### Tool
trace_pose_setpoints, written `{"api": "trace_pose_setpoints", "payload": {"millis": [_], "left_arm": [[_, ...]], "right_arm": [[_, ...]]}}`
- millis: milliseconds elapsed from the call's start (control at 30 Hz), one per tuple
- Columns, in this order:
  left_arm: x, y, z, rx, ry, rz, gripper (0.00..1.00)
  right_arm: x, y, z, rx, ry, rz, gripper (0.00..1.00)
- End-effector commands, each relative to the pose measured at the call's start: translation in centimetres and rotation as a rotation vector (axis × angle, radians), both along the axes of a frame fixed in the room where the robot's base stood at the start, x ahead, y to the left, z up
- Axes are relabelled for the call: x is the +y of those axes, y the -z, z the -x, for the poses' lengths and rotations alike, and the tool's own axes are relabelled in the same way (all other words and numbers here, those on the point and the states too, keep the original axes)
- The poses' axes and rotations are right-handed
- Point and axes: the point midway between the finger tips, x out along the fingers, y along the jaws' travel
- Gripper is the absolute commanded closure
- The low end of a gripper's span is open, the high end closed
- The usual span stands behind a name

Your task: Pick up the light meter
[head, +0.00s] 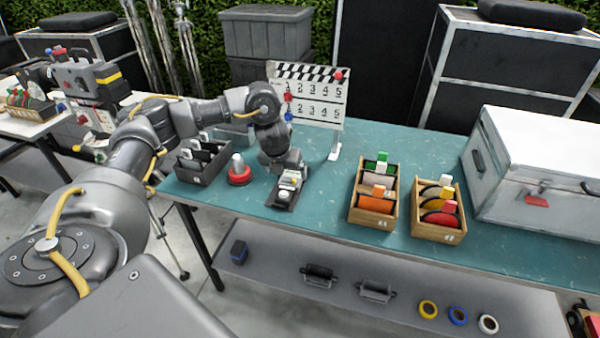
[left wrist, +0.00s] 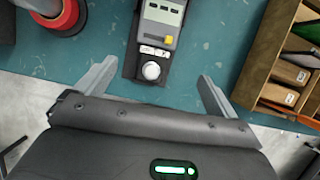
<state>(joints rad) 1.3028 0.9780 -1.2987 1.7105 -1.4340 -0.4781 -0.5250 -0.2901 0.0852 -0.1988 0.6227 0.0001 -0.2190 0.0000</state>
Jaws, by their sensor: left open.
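The light meter (head: 288,183) lies on the teal table near its front edge. It has a dark grey body, a yellow button and a white dome at its near end. In the left wrist view the light meter (left wrist: 158,38) sits on a black base, with its dome towards my gripper. My left gripper (head: 282,168) hangs over the meter's far end in the head view and hides part of it. In the left wrist view the open fingers of my left gripper (left wrist: 155,84) stand to either side of the meter's line, with nothing between their tips. My right gripper is not in view.
A red-based grey object (head: 239,174) and a dark divided tray (head: 203,160) stand left of the meter. Two wooden boxes (head: 372,218) with coloured items stand to its right. A clapperboard sign (head: 318,98) stands behind. Teal table between meter and boxes is clear.

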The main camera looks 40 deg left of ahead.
Motion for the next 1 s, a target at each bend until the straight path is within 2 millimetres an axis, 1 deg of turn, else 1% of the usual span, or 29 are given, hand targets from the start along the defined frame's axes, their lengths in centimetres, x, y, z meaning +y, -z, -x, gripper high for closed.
{"api": "trace_pose_setpoints", "payload": {"millis": [67, 167, 267, 400, 467, 600, 733, 833, 1000], "left_arm": [[0.4, -0.3, 0.2, 0.002, 0.007, -0.014, 0.05], [0.4, -0.2, 0.2, 0.004, 0.008, -0.016, 0.05], [0.5, 0.7, -0.2, 0.006, 0.007, -0.014, 0.05], [0.8, 2.8, -1.0, 0.006, 0.007, -0.014, 0.05], [0.9, 3.6, -1.3, 0.004, 0.007, -0.013, 0.05], [1.2, 4.7, -1.7, 0.004, 0.006, -0.014, 0.05], [1.2, 4.9, -1.8, 0.001, 0.007, -0.014, 0.05], [1.3, 5.3, -1.9, 0.005, 0.006, -0.015, 0.05], [1.9, 7.5, -2.7, 0.006, 0.004, -0.015, 0.05]], "right_arm": [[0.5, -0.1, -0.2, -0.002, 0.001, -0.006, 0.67], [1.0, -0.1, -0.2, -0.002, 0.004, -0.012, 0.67], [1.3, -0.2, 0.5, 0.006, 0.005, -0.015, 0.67], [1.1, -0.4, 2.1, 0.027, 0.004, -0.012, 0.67], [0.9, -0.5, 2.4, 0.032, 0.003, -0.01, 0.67], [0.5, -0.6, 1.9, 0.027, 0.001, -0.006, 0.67], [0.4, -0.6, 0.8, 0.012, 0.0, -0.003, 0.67], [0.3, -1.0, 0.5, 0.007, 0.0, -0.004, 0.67], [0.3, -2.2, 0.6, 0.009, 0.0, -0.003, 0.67]]}}
